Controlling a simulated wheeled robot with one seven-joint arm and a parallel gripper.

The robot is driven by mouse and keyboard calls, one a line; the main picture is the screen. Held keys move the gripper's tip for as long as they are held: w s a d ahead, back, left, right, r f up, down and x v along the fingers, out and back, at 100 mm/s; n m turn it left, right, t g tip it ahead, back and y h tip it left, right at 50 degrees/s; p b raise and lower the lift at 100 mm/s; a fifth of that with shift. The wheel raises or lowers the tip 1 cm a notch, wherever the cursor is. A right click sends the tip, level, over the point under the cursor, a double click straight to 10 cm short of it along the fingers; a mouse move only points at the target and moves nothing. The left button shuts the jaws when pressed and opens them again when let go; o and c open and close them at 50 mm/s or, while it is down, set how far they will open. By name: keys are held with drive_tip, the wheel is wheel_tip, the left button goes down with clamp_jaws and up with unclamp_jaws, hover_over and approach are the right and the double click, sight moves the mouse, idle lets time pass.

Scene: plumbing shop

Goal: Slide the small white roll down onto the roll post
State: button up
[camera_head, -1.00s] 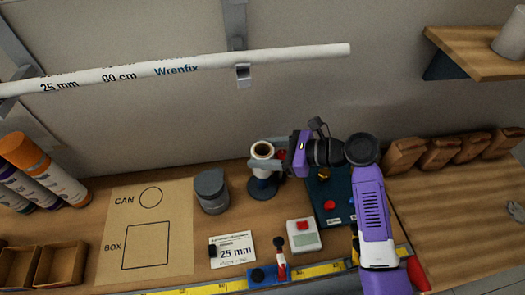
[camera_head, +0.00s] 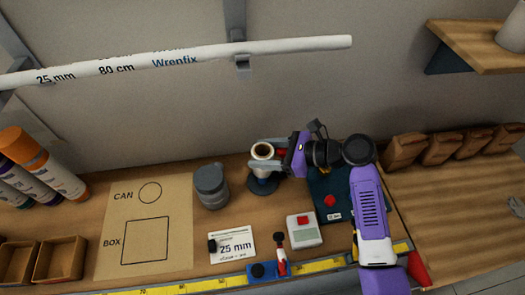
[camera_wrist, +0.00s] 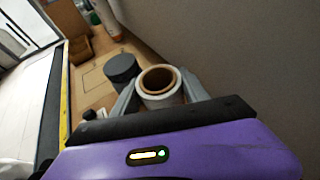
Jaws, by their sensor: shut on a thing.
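The small white roll (camera_head: 262,151) stands upright with its brown core facing up. It also shows in the wrist view (camera_wrist: 161,87), between the two grey fingers. My gripper (camera_head: 265,160) is shut on it, one finger on each side. A dark round base (camera_head: 262,186), which looks like the foot of the roll post, lies just below the roll on the bench. The post itself is hidden by the roll and fingers. I cannot tell how far the roll is down over it.
A dark grey lidded can (camera_head: 211,187) stands close to the left of the base. A small white box with a red button (camera_head: 304,229) and a 25 mm card (camera_head: 233,246) lie in front. A white pipe (camera_head: 200,62) hangs on the wall above.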

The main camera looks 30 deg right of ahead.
drive_tip(key=shift+f, duration=0.15)
drive_tip(key=o, duration=1.6)
drive_tip(key=shift+d, duration=0.1)
drive_tip(key=b+v, duration=0.1)
drive_tip(key=v, duration=0.6)
drive_tip(key=shift+s+d, duration=0.2)
drive_tip(key=shift+s, duration=0.05)
